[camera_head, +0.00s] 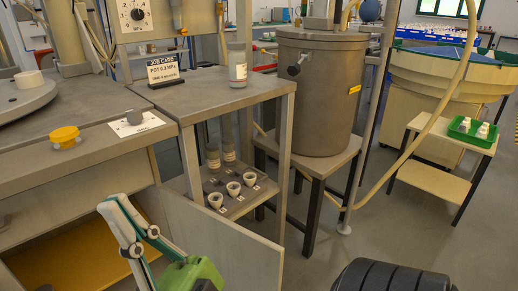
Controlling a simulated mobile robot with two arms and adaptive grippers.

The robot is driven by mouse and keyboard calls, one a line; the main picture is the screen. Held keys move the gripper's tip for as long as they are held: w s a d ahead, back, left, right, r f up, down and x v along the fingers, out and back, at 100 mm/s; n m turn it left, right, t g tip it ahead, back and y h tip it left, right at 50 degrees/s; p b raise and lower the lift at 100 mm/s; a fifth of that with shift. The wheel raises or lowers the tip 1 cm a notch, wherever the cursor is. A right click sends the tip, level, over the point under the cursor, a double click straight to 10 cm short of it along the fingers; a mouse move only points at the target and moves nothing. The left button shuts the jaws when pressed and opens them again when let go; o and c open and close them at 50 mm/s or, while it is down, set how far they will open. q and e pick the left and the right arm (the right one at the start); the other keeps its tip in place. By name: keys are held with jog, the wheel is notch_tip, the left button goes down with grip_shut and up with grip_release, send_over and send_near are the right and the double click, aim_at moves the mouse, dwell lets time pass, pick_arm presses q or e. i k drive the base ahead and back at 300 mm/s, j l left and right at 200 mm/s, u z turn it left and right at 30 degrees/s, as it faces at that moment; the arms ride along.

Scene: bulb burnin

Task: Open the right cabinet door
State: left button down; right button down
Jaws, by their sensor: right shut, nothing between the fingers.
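The right cabinet door (225,245) is a pale grey panel below the worktop. It stands swung outward, running from the cabinet's right side toward the lower right. The cabinet's yellowish interior (85,258) shows at its left. My right gripper (112,205) has slim green-and-grey fingers and a bright green body. Its fingers are shut and empty, pointing up and left in front of the cabinet opening, left of the door's free edge. The gripper body overlaps the door's lower part in the picture, and contact cannot be told. My left gripper is not in view.
Several white cups stand on a low shelf (240,205) behind the door. A metal tank (320,95) on a stand is further right. Grey floor (430,230) is open at right.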

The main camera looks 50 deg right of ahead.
aim_at(246, 261)
jog(key=l+u, duration=0.2)
jog(key=l, duration=0.2)
jog(key=k+l+u, duration=0.2)
jog(key=l, duration=0.25)
jog(key=k+l+u, duration=0.2)
jog(key=l, duration=0.2)
jog(key=l+u, duration=0.2)
jog(key=l, duration=0.2)
jog(key=k+l, duration=0.2)
jog(key=l, duration=0.25)
jog(key=k+l, duration=0.2)
jog(key=l, duration=0.25)
jog(key=k+l+u, duration=0.1)
jog(key=l, duration=0.3)
jog(key=k+l, duration=0.55)
jog(key=l, duration=0.3)
